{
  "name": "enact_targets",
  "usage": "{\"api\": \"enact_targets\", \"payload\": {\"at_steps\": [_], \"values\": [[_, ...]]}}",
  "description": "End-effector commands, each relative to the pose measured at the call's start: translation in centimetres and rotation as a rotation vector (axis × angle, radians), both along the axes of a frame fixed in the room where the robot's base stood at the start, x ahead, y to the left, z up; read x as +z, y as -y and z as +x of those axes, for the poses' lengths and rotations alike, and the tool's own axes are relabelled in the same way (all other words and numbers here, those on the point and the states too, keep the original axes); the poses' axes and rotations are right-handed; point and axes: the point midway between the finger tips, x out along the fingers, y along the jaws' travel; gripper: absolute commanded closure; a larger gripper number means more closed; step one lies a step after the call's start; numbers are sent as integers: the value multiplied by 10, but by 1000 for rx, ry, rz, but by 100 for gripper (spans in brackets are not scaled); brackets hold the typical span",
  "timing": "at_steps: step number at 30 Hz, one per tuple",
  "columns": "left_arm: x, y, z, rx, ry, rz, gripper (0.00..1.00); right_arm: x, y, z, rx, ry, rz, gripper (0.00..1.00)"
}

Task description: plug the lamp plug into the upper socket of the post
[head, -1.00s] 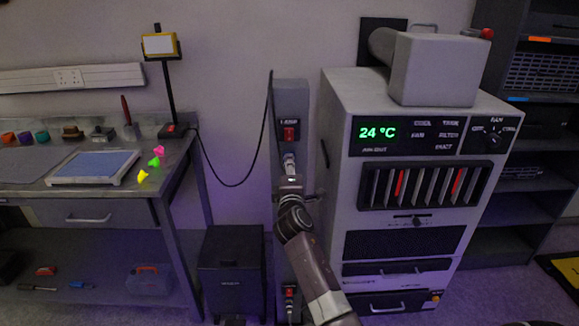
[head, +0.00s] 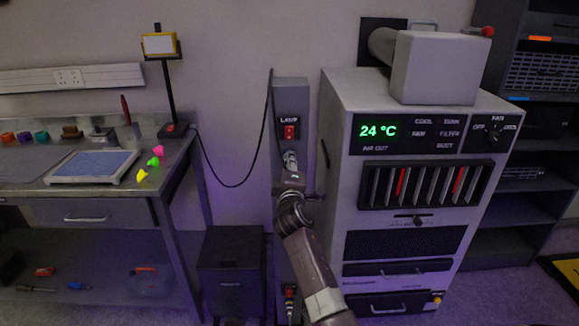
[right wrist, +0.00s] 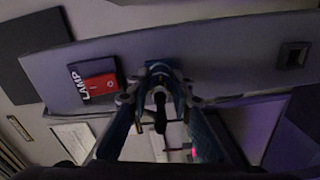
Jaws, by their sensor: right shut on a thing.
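The grey post (head: 290,97) stands left of the big cabinet, with a LAMP label and red switch (head: 289,132) near its top. My right gripper (head: 290,160) is at the post just below that switch. In the right wrist view the gripper (right wrist: 158,78) is shut on a small dark plug (right wrist: 160,112), in front of the post face (right wrist: 225,70). Whether the plug is in a socket cannot be told; the fingers hide that spot. A square socket-like opening (right wrist: 293,55) shows farther along the post. My left gripper is not in view.
The yellow lamp (head: 160,45) stands on the workbench (head: 100,187); its black cable (head: 233,185) hangs in a loop towards the post. A dark bin (head: 230,270) is left of the post. The grey cabinet (head: 335,190) is close on the right.

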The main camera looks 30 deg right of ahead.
Motion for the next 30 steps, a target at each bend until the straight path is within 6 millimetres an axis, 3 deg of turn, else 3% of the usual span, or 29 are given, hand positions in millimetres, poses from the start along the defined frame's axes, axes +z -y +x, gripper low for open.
{"api": "enact_targets", "payload": {"at_steps": [12, 22, 30], "values": [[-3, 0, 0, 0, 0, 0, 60, 3, 1, 1, 0, 32, 42, 100], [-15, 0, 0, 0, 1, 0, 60, 3, 2, 2, 1, 148, 226, 100], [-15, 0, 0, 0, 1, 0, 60, 6, 2, 2, 2, 162, 243, 100]]}}
